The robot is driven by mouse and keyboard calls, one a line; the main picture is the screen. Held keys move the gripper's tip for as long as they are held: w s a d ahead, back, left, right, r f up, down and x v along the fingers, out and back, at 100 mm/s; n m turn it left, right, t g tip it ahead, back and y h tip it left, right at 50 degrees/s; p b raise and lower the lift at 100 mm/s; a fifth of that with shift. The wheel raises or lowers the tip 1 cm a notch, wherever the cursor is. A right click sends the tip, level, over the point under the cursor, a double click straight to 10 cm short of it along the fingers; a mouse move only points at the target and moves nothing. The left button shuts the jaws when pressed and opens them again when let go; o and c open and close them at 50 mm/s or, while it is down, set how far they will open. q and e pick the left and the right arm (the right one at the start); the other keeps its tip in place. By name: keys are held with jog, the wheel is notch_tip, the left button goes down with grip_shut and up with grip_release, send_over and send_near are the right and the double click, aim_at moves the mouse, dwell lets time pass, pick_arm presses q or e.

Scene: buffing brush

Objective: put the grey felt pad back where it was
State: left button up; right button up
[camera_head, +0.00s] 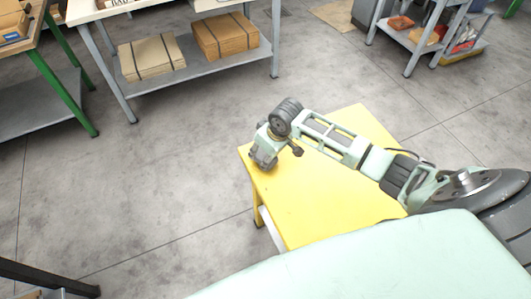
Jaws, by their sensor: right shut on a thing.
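My right gripper (262,162) is over the far left corner of a yellow-topped table (308,208), pointing down. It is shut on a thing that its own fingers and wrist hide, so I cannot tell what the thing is. Whether it touches the table top is not clear from this angle. I cannot make out the grey felt pad anywhere in this view. My left gripper is not in view.
The yellow top is otherwise bare where it shows. Beyond it is open grey floor (175,190). A workbench with tied cardboard stacks (225,37) on its lower shelf stands at the back. A shelf cart (410,38) with small bins stands back right.

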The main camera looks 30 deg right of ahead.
jog(key=shift+f, duration=0.3)
jog(key=shift+f, duration=0.15)
jog(key=o, duration=1)
jog(key=v, duration=1.2)
